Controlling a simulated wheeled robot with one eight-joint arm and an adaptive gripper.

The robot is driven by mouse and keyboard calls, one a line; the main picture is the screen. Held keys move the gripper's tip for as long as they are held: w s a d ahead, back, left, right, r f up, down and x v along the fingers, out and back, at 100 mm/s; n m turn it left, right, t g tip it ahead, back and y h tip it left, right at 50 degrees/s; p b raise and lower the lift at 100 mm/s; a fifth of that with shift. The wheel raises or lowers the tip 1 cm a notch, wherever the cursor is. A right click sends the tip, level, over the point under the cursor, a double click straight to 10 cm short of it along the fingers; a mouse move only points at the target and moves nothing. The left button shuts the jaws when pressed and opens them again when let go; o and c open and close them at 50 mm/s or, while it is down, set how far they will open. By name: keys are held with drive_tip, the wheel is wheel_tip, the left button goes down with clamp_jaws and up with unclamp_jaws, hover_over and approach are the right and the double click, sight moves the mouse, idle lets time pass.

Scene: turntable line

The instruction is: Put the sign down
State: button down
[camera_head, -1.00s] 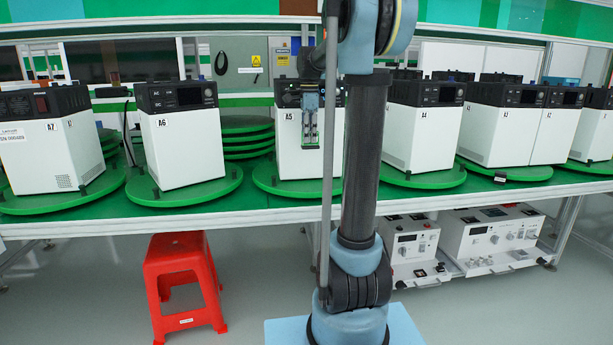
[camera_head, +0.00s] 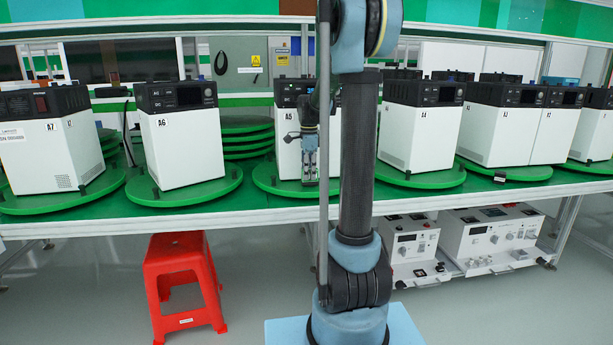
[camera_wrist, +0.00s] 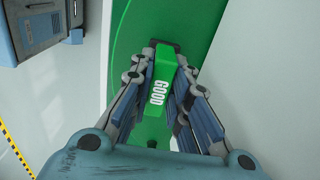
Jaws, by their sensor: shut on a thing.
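My gripper (camera_wrist: 164,68) is shut on the sign (camera_wrist: 160,90), a narrow green piece with white "GOOD" lettering and a dark end. In the head view my gripper (camera_head: 309,172) points down in front of the white A5 box (camera_head: 289,158), low over the front of its green turntable (camera_head: 267,180). The sign cannot be made out clearly there. In the wrist view the sign's dark end lies over the green surface; I cannot tell whether it touches.
Similar white boxes, such as A6 (camera_head: 185,150) and A4 (camera_head: 420,135), stand on turntables to both sides. A red stool (camera_head: 182,285) is on the floor. Grey-white instruments (camera_head: 490,240) sit on the lower shelf at right.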

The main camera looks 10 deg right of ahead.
drive_tip(key=shift+f, duration=0.3)
drive_tip(key=c, duration=1.5)
unclamp_jaws()
drive_tip(key=shift+c, duration=0.2)
wheel_tip(320, 180, up, 12)
drive_tip(key=s+f+n, duration=0.6)
drive_tip(key=s+f, duration=0.1)
drive_tip(key=s, duration=0.4)
drive_tip(key=s+f+n+t, duration=0.1)
drive_tip(key=s+f+n, duration=0.5)
drive_tip(key=s, duration=0.6)
drive_tip(key=s+f+n+t, duration=0.1)
drive_tip(key=s+f+n, duration=0.5)
drive_tip(key=s, duration=0.6)
wheel_tip(320, 180, down, 3)
drive_tip(key=shift+s+d+r, duration=0.2)
drive_tip(key=shift+s+d, duration=0.05)
